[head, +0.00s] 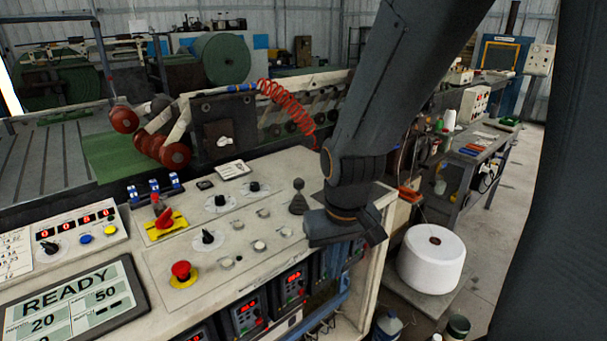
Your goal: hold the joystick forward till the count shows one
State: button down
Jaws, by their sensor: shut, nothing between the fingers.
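The joystick (298,198), a black stick with a round knob on a cone-shaped boot, stands roughly upright on the pale control panel (190,262). My gripper (337,229) is just right of it and nearer the panel's front edge, apart from it as far as I can see. It is shut and empty; its fingertips are hard to make out against the dark panel front. A red-digit counter (77,220) at the left appears to show zeros. The screen (72,302) below it reads READY, 20 and 50.
Red-lit controllers (247,314) line the panel front. A white roll (432,259) stands at right.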

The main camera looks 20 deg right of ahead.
aim_at(299, 191)
jog(key=u, duration=2)
jog(key=k, duration=0.75)
jog(key=z, duration=0.7)
jog(key=i, duration=0.45)
jog(key=z, duration=0.05)
